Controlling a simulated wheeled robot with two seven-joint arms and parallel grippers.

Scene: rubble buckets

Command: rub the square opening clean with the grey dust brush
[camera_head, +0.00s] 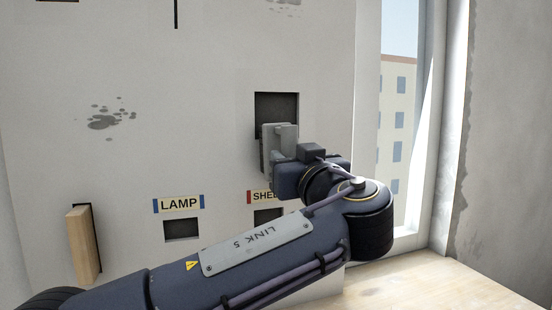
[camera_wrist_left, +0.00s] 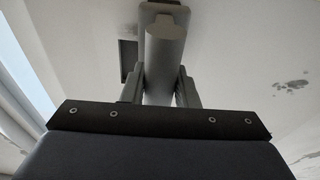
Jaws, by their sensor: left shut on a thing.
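The square opening (camera_head: 277,105) is a dark recess in the pale wall panel, above the partly covered label that begins "SHE". Its lower part is hidden behind the grey dust brush (camera_head: 268,147) and my gripper. I cannot tell whether the brush touches the wall. My right gripper is not in view.
A wooden block (camera_head: 83,243) sticks out of a slot at the lower left. Smaller dark openings lie below the LAMP label (camera_head: 178,204) and the other label. A grey stain (camera_head: 110,115) marks the wall. A window (camera_head: 400,110) and a pale wooden ledge (camera_head: 440,280) are at right.

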